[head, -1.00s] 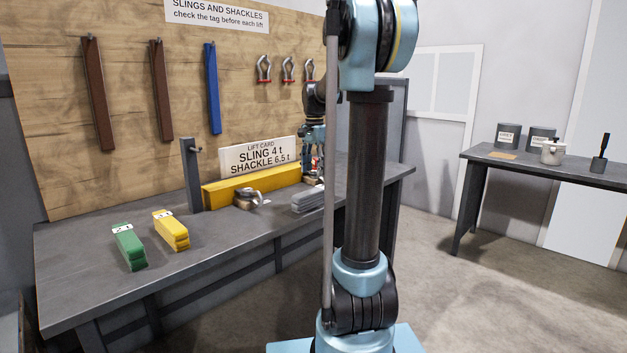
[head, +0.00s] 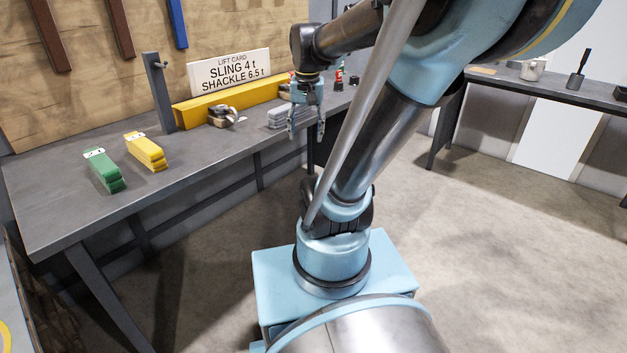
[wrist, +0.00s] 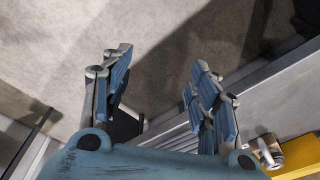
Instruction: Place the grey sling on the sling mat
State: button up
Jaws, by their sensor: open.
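The grey sling (head: 278,117) is a folded stack lying on the bench near its front edge, right of the metal ratchet piece. My gripper (head: 307,136) points down just right of it in the head view, with its fingers apart and nothing seen held. In the wrist view my gripper (wrist: 161,62) is spread over floor and the bench edge. A striped grey stack, likely the grey sling (wrist: 180,140), shows low between the fingers, partly hidden by them. I cannot make out a sling mat for certain.
A green sling (head: 103,169) and a yellow sling (head: 146,151) lie on the bench (head: 215,158). A grey post (head: 158,92), a yellow beam (head: 230,103) and the ratchet piece (head: 222,116) stand near. A second table (head: 560,92) is at the right.

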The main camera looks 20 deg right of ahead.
jog(key=s+f+n, duration=0.4)
jog(key=s+f, duration=0.6)
jog(key=f, duration=0.1)
jog(key=shift+s+t, duration=0.2)
jog(key=shift+t, duration=0.2)
jog(key=shift+w+a, duration=0.1)
jog(key=shift+w+f, duration=0.15)
jog(key=shift+w, duration=0.2)
